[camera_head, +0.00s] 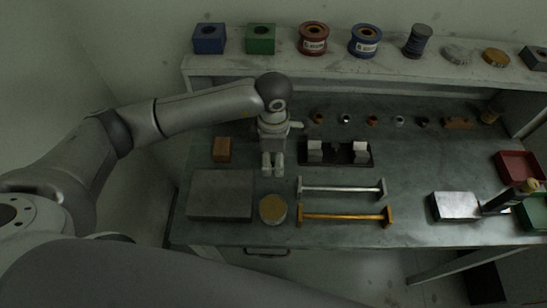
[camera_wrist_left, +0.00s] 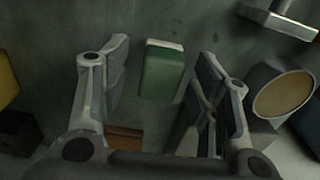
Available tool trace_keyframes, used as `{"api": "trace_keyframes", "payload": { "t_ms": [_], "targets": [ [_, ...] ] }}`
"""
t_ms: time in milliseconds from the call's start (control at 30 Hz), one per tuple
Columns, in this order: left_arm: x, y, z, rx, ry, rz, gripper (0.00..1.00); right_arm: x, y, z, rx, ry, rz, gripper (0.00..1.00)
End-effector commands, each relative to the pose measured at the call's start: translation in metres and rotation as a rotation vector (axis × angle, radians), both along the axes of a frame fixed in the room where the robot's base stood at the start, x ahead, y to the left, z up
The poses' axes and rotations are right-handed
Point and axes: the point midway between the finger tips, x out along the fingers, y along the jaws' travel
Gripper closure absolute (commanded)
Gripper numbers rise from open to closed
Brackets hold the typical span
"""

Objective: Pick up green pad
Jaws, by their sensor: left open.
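The green pad (camera_wrist_left: 162,72) is a small green block with a pale end edge. In the left wrist view it lies on the bench between the two fingers of my left gripper (camera_wrist_left: 163,54), with space on both sides. My left gripper (camera_head: 272,170) is open and empty, pointing down over the bench in the head view. I cannot make out the pad in the head view; the wrist and fingers may hide it. My right gripper does not show.
A brown block (camera_head: 222,149) lies left of the gripper, and a black fixture with white blocks (camera_head: 338,152) lies right. A round tin (camera_head: 273,208), grey plate (camera_head: 220,194), silver bar (camera_head: 341,188) and yellow bar (camera_head: 343,215) lie nearer. A shelf (camera_head: 330,73) crosses behind.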

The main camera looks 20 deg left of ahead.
Motion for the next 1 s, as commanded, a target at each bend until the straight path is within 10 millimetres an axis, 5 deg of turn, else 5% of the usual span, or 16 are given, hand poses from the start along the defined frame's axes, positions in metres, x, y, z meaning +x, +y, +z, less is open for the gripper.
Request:
{"api": "trace_keyframes", "payload": {
  "t_ms": [67, 467, 767, 1000],
  "targets": [
    [0.0, 0.0, 0.0, 0.0, 0.0, 0.0, 0.45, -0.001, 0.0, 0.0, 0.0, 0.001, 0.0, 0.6],
    [0.0, 0.0, 0.001, -0.001, -0.001, 0.0, 0.95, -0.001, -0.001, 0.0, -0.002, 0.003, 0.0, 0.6],
    [0.001, 0.0, 0.003, 0.0, -0.002, 0.0, 0.95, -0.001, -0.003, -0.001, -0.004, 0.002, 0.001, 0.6],
    [0.002, 0.0, 0.029, -0.002, -0.007, 0.0, 0.95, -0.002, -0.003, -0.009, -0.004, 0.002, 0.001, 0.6]
  ]
}}
